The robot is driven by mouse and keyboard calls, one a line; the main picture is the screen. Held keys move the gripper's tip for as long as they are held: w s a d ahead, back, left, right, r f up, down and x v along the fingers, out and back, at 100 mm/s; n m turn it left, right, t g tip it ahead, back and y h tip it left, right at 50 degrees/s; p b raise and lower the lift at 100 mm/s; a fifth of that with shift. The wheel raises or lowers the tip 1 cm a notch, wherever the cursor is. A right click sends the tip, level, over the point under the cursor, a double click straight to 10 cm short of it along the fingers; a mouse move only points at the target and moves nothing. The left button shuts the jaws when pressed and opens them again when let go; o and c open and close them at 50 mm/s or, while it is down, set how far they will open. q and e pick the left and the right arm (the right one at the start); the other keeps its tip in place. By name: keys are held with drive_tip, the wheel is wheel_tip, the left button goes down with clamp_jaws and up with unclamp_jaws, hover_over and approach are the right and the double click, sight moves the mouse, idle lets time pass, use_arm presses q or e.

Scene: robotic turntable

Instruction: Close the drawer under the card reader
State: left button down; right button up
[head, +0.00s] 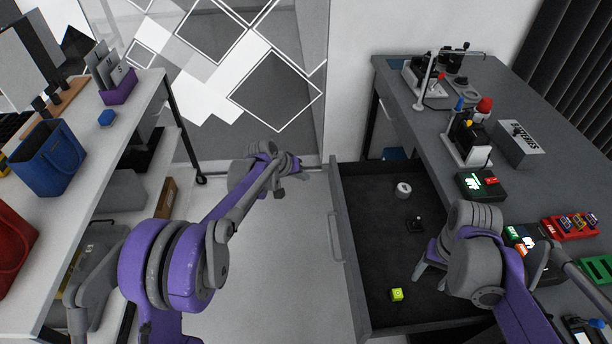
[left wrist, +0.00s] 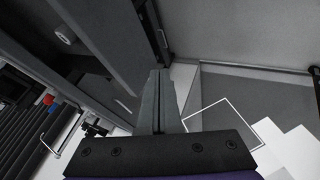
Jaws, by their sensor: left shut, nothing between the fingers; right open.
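The drawer (head: 370,300) under the grey workbench stands pulled out, its front panel facing left with a bar handle (head: 332,238). A black device with a lit green panel (head: 482,185), which looks like the card reader, sits on the bench top beside the drawer opening. My left gripper (head: 297,172) is shut and empty, outside the drawer near the far end of its front panel. Its closed fingers (left wrist: 160,95) show in the left wrist view, with the drawer at upper left. My right gripper (head: 428,268) is open over the drawer's right part, partly hidden by its arm.
A grey box (head: 516,143) and small devices stand on the bench. A shelf table (head: 140,105) is at left. The floor (head: 290,270) between is clear.

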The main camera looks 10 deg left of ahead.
sight(331, 184)
use_arm(q)
drive_tip(key=shift+w+d+f, duration=0.75)
drive_tip(key=shift+d+f, duration=0.2)
drive_tip(key=shift+d, duration=0.1)
drive_tip(key=shift+w+d+f, duration=0.8)
drive_tip(key=shift+d+f, duration=0.15)
drive_tip(key=shift+d, duration=0.15)
drive_tip(key=shift+w+d+f, duration=0.75)
drive_tip(key=shift+d+f, duration=0.2)
drive_tip(key=shift+d, duration=0.1)
drive_tip(key=w+d, duration=0.2)
drive_tip(key=d, duration=0.5)
drive_tip(key=w+d, duration=0.2)
drive_tip(key=d, duration=0.5)
drive_tip(key=w+d, duration=0.2)
drive_tip(key=d, duration=0.5)
drive_tip(key=shift+d, duration=0.4)
drive_tip(key=shift+w+d, duration=0.1)
drive_tip(key=shift+d, duration=0.7)
drive_tip(key=shift+a, duration=0.15)
